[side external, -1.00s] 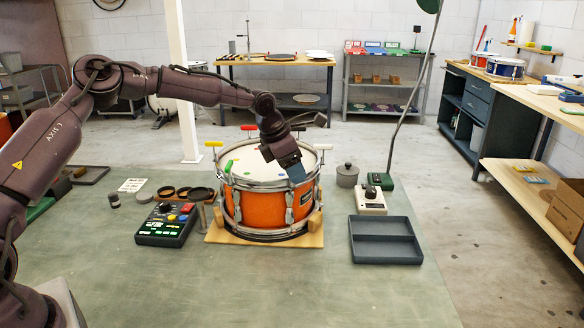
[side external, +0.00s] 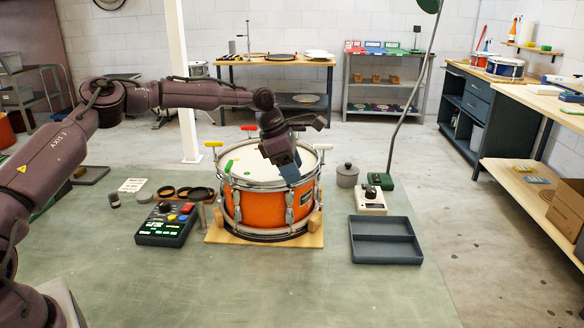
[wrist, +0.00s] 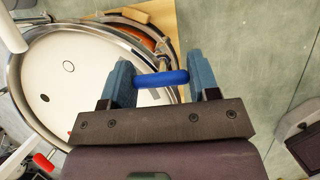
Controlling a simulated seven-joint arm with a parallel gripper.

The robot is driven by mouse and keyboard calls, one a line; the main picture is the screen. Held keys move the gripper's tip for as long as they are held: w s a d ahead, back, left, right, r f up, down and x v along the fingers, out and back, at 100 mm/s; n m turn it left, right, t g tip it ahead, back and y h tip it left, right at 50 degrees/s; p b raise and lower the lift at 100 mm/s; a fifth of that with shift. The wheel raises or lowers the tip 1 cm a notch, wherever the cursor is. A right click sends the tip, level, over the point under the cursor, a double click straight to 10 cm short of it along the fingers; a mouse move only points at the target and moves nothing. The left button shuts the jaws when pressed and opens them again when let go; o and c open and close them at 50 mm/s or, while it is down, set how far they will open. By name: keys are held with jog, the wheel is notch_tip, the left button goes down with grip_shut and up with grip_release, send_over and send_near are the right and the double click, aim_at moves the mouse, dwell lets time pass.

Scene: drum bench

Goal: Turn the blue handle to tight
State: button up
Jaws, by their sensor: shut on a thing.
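The orange drum (side external: 252,205) stands on a wooden base in the middle of the bench in the side external view. The blue handle (wrist: 162,79) lies across the gap between my fingers in the wrist view, at the drum's rim. My gripper (wrist: 160,82) is shut on the blue handle, one finger at each end of it. In the side external view my gripper (side external: 290,178) reaches down to the drum's right rim and hides the blue handle. A red handle (wrist: 44,162) shows at the rim in the wrist view. A yellow handle (side external: 213,144) stands at the rim's left.
A control box (side external: 165,224) with lit buttons stands left of the drum. An empty grey tray (side external: 385,240), a small beige device (side external: 371,200) and a lidded grey pot (side external: 347,175) stand to the right. The bench front is clear.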

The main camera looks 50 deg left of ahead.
jog(key=o, duration=0.9)
jog(key=shift+r, duration=0.1)
jog(key=v, duration=1.3)
